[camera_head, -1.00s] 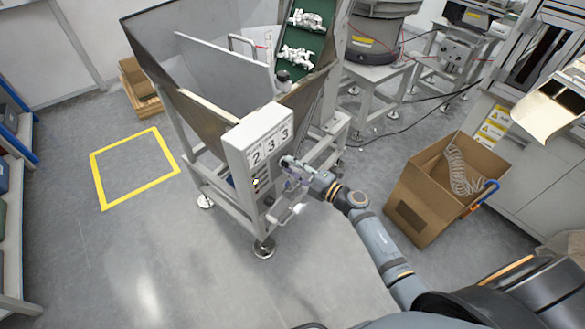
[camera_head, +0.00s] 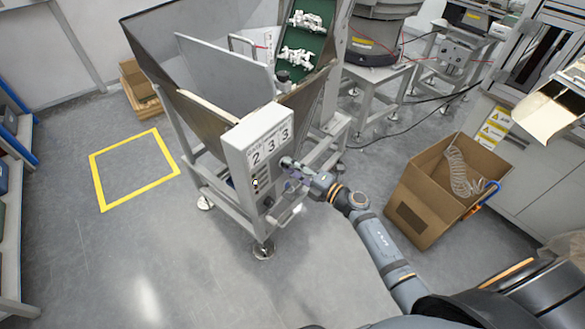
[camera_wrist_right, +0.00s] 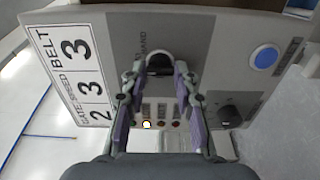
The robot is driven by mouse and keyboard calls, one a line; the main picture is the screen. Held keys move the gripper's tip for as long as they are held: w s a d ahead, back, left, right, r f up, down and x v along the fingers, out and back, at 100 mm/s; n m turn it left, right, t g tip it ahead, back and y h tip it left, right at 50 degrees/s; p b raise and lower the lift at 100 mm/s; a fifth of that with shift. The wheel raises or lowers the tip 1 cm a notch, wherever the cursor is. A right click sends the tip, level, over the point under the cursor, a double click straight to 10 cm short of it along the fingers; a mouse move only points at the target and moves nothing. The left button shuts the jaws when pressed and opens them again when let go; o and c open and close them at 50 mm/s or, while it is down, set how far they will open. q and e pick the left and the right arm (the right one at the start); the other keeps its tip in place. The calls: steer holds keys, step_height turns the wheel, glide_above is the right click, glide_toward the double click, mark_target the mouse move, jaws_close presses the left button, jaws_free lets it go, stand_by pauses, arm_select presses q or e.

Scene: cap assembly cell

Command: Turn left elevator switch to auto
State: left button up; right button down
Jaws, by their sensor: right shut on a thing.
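The elevator control box (camera_head: 240,148) is a pale grey panel on the front of the hopper frame, with "2 3 3" on its face. In the right wrist view, the panel (camera_wrist_right: 205,50) fills the upper part. The switch (camera_wrist_right: 159,60) is a dark round knob beside a "HAND" label; its pointing direction is hidden between the fingers. My right gripper (camera_wrist_right: 160,74) is shut on this switch, with one purple-lined finger on each side. In the head view, my right gripper (camera_head: 291,172) reaches the right part of the panel. My left gripper is not in view.
The panel also has a blue button (camera_wrist_right: 264,57), another black knob (camera_wrist_right: 229,114) and a row of small lamps. The hopper (camera_head: 185,95) stands behind it. A cardboard box (camera_head: 425,205) stands right of my right arm.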

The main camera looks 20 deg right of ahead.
steer(key=c, duration=1)
jaws_free()
steer(key=v, duration=1.2)
steer(key=shift+d+f, duration=0.1)
steer(key=s+d+f+m+g+h+p, duration=0.1)
steer(key=s+d+f+m+h, duration=0.15)
steer(key=d+f+m, duration=0.4)
steer(key=s+d+f+m+g+h+p, duration=0.1)
steer(key=s+d+f+m+h, duration=0.2)
steer(key=f, duration=0.6)
steer(key=s+d+f+m+g+h+p, duration=0.1)
steer(key=d+f+m+h, duration=0.3)
steer(key=f, duration=0.3)
steer(key=s+a+f+m+g+h+p, duration=0.15)
steer(key=s+f+m+g, duration=0.35)
steer(key=s+f, duration=0.6)
steer(key=s+a+f+m+g, duration=0.2)
steer(key=s, duration=0.4)
steer(key=s+a+f+m+g, duration=0.2)
steer(key=s+a+f, duration=0.1)
steer(key=s, duration=0.4)
steer(key=s+a+f+m+g+p, duration=0.1)
steer(key=s+a+f+m, duration=0.1)
steer(key=s, duration=0.5)
steer(key=shift+a+f+g, duration=0.4)
steer(key=shift+a+f, duration=0.1)
steer(key=shift+f, duration=0.2)
